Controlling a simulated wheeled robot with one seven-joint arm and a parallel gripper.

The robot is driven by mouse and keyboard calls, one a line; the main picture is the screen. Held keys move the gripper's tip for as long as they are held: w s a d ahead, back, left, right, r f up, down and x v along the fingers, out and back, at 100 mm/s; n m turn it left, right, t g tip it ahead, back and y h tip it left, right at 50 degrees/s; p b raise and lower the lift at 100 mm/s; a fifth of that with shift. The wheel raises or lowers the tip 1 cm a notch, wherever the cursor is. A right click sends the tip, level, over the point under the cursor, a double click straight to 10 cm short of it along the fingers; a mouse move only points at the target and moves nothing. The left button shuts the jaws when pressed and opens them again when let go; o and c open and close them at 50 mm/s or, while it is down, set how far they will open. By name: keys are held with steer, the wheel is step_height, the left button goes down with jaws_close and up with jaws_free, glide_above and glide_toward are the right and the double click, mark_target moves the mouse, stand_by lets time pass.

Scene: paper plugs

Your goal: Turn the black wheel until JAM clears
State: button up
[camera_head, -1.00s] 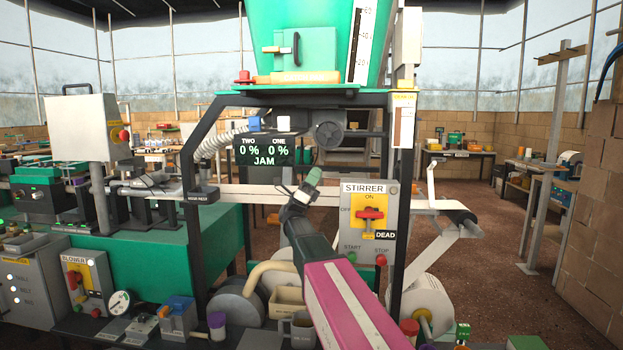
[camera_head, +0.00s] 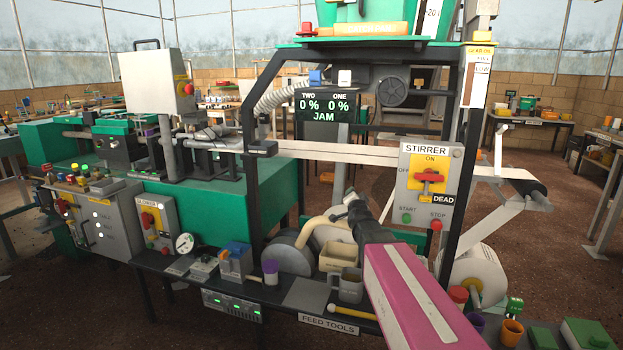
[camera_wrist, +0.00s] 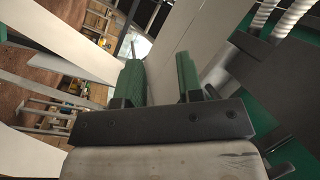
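The black wheel (camera_head: 395,92) is a dark round wheel on the machine's upper frame, right of the display. The display (camera_head: 324,108) reads TWO 0 %, ONE 0 % and JAM. My gripper (camera_head: 343,205) is below the display and the wheel, well apart from the wheel. In the wrist view my gripper (camera_wrist: 159,78) has its two green finger pads apart with nothing held between them. The wheel cannot be made out in the wrist view.
A pale paper strip (camera_head: 330,152) crosses the machine below the display. The STIRRER box (camera_head: 427,185) stands to the right of my gripper. A grey mug (camera_head: 347,284) and a beige bin (camera_head: 335,257) are on the low shelf. A black upright (camera_head: 461,150) stands right of the wheel.

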steer(key=s+f+n+g+y, duration=0.1)
steer(key=s+f+n+g, duration=0.45)
steer(key=f, duration=0.75)
steer(key=s+d+f+n+g, duration=0.1)
steer(key=s+f+g, duration=0.5)
steer(key=s, duration=0.6)
steer(key=s+d+f+n+g, duration=0.1)
steer(key=s+f+n+g, duration=0.2)
steer(key=s+f+g, duration=0.4)
steer(key=s, duration=0.5)
steer(key=shift+d+f+h, duration=0.3)
steer(key=shift+f, duration=0.1)
